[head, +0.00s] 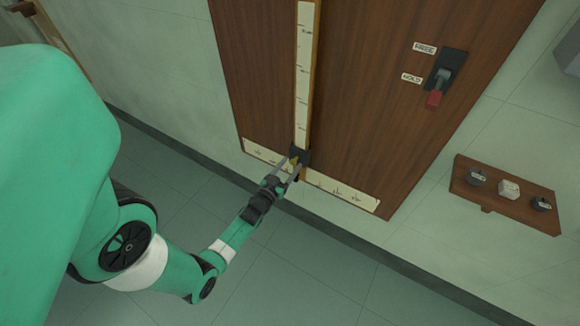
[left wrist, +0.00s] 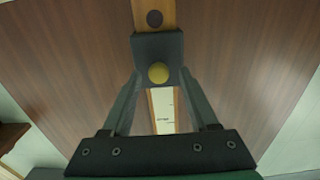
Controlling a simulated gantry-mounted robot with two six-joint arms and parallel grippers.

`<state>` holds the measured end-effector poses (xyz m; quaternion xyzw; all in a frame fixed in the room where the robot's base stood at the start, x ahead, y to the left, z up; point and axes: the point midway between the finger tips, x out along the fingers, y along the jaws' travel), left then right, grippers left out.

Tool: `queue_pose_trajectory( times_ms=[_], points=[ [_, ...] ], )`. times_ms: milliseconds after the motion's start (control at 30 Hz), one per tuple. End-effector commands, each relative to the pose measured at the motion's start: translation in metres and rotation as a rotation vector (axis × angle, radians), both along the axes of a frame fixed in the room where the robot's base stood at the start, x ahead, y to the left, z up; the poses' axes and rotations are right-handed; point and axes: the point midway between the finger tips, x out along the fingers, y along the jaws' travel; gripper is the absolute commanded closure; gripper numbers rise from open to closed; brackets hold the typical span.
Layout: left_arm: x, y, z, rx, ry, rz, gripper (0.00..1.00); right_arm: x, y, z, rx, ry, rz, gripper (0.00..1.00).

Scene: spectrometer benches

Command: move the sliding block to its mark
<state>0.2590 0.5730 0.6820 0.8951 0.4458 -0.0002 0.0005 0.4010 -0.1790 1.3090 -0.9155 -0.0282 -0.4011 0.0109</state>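The sliding block (head: 300,153) is dark, with a yellow knob. It sits at the low end of the vertical scale strip (head: 304,70), where that strip meets the horizontal scale strip (head: 343,193). In the left wrist view the block (left wrist: 158,47) is near the top centre, and its round yellow knob (left wrist: 158,73) faces me. My left gripper (head: 292,164) is at the block. In the left wrist view its fingers (left wrist: 160,78) stand on both sides of the knob, with a visible gap to it on each side. My right gripper is in neither view.
The strips are on a brown wooden panel (head: 375,100) against the wall. A small wooden shelf (head: 525,213) with three small items is further right. The floor below is clear.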

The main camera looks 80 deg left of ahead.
Motion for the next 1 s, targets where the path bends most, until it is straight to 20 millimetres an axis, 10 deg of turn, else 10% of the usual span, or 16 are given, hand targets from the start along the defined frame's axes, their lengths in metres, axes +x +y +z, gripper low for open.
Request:
queue_pose_trajectory(
  times_ms=[367,1000],
  points=[
    [-0.004,-0.006,0.001,0.000,0.001,0.000,0.39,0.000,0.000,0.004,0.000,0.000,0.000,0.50],
    [-0.070,-0.093,0.001,0.000,0.000,0.000,0.39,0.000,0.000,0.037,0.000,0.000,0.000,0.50]
  ],
)
